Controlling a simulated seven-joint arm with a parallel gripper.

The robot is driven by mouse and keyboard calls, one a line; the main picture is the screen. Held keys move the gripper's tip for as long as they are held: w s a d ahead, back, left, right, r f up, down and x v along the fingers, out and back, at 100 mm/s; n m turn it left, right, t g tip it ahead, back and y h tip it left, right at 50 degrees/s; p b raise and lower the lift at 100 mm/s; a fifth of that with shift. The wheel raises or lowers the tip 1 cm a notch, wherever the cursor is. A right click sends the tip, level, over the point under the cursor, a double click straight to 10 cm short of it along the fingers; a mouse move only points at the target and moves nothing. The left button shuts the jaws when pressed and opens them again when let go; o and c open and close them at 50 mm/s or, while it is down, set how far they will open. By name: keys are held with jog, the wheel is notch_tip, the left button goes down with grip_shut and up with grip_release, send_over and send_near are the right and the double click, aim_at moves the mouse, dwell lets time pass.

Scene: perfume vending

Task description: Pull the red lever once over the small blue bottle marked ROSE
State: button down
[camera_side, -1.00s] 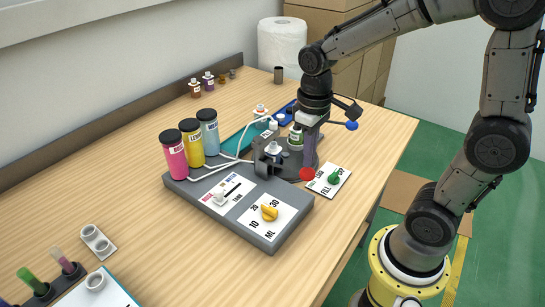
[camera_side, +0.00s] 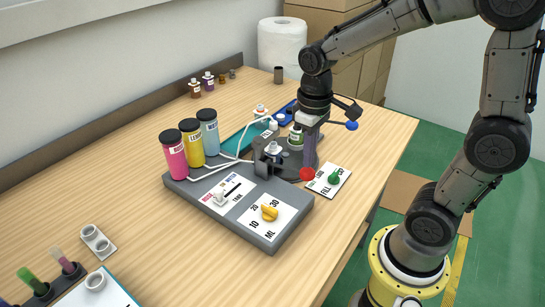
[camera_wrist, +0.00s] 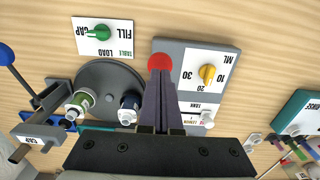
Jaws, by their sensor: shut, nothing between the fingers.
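The red lever's round knob (camera_side: 307,174) sits at the right side of the grey dispenser, and it also shows in the wrist view (camera_wrist: 159,61). My gripper (camera_side: 309,165) is shut and empty, pointing down. Its fingertips (camera_wrist: 159,76) are right at the knob; I cannot tell whether they touch it. A small blue bottle with a white top (camera_wrist: 130,103) stands on the round dark turntable (camera_wrist: 105,72); it shows in the side view (camera_side: 273,149) near the dispenser's nozzle block. Its label cannot be read. The lever's arm is mostly hidden.
A green bottle (camera_wrist: 80,100) also stands on the turntable. A card with a green knob (camera_side: 334,178) lies right of the red knob. The dispenser (camera_side: 272,240) carries a yellow dial (camera_side: 269,212) and a tank selector (camera_side: 222,196). A blue-ended lever (camera_side: 351,126) stands behind my gripper.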

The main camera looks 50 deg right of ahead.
aim_at(308, 170)
jog(key=shift+f, duration=0.1)
jog(key=shift+f, duration=3)
jog(key=shift+r, duration=4.65)
